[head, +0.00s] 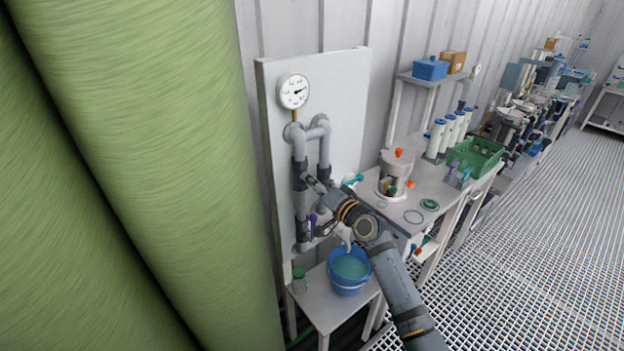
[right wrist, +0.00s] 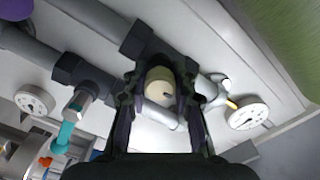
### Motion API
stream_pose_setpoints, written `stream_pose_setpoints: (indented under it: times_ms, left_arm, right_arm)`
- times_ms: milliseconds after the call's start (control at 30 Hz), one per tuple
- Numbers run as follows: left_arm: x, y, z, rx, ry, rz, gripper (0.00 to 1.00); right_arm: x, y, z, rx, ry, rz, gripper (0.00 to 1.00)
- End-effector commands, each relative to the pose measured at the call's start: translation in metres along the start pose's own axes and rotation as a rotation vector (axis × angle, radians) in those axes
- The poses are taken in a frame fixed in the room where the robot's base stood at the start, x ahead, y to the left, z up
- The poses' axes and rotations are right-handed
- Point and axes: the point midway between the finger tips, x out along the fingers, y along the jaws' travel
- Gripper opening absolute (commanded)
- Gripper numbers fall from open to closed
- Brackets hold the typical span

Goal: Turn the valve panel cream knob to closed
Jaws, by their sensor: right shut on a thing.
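The valve panel (head: 345,95) is a pale upright board with grey pipes and dark valve bodies. The cream knob (right wrist: 158,78) is round and sits between the two fingers of my right gripper (right wrist: 160,92) in the right wrist view. The fingers are shut on its sides. In the head view my right gripper (head: 316,186) is against the pipes of the panel, and the knob is hidden there. I cannot read the knob's open or closed marking. My left gripper is not in view.
A gauge (head: 294,91) is at the panel's top. A teal valve handle (head: 353,179) and a purple handle (head: 313,218) are close to my gripper. A blue bucket (head: 347,288) stands below on a small table. Large green rolls (head: 160,150) fill the left.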

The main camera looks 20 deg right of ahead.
Motion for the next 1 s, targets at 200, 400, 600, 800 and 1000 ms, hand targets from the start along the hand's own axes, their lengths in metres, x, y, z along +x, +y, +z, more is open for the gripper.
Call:
stream_pose_setpoints:
  times_ms: [200,400,600,800,1000]
  left_arm:
    - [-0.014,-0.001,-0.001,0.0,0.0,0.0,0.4]
    - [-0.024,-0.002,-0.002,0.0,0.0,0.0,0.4]
    - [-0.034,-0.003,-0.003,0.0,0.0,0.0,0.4]
    - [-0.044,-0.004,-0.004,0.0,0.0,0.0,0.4]
    - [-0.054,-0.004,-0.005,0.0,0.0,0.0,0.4]
  right_arm:
    - [0.0,-0.002,-0.001,0.206,0.0,0.001,0.0]
    - [0.0,-0.001,-0.001,0.396,0.0,0.002,0.0]
    - [0.0,-0.001,-0.001,0.585,0.0,0.001,0.0]
    - [0.0,-0.001,-0.001,0.775,0.0,0.001,0.0]
    - [0.0,-0.001,-0.001,0.966,0.001,0.002,0.0]
